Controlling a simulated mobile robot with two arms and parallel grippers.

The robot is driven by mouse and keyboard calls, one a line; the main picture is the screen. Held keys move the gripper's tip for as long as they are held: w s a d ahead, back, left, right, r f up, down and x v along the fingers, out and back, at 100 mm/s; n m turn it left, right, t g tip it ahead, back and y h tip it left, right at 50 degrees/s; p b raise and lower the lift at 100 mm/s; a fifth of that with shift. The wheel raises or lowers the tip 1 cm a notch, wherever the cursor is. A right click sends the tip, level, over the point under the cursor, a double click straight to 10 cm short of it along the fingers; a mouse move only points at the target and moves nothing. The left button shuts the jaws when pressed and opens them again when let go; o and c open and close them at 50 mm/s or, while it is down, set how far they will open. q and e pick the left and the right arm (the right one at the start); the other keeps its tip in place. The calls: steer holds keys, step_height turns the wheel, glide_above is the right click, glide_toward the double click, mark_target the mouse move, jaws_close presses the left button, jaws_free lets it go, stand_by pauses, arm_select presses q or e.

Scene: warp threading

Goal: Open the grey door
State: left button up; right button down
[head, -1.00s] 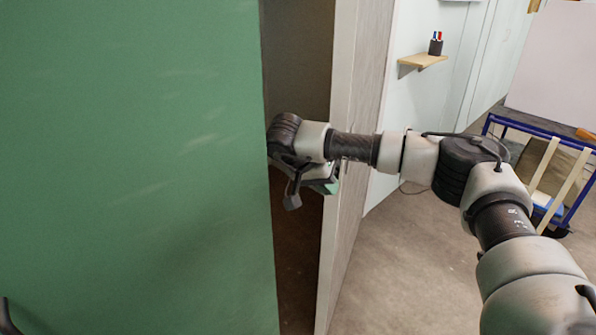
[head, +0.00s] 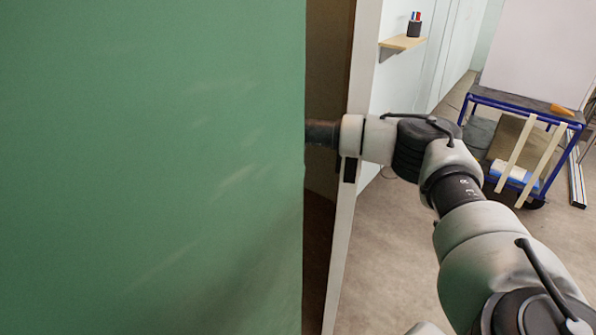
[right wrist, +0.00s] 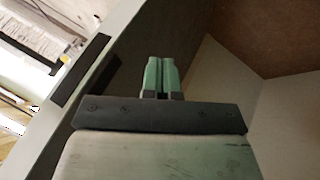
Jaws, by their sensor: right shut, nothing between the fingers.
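The grey door (head: 364,60) stands ajar and is seen nearly edge-on in the head view, as a pale upright edge with a black plate (head: 349,169). A dark gap lies between it and a large green panel. My right forearm crosses in front of the pale edge into this gap, and its end is hidden behind the panel. In the right wrist view my right gripper (right wrist: 160,75) is shut and empty, its green fingertips together beside a dark face. The pale edge with its black plate (right wrist: 80,70) also shows there. My left gripper is not in view.
The green panel (head: 150,150) fills the head view's left half. Right of the door are a wall shelf (head: 402,43) with a pen cup (head: 414,25), and a blue-framed cart (head: 520,103) carrying boards. Floor (head: 385,270) is open between door and cart.

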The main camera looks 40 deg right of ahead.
steer(key=s+d+f, duration=0.3)
steer(key=d+f, duration=0.3)
steer(key=d, duration=0.1)
steer(key=shift+s+p, duration=0.4)
steer(key=shift+p, duration=0.05)
steer(key=shift+s+d, duration=0.1)
steer(key=shift+d, duration=0.1)
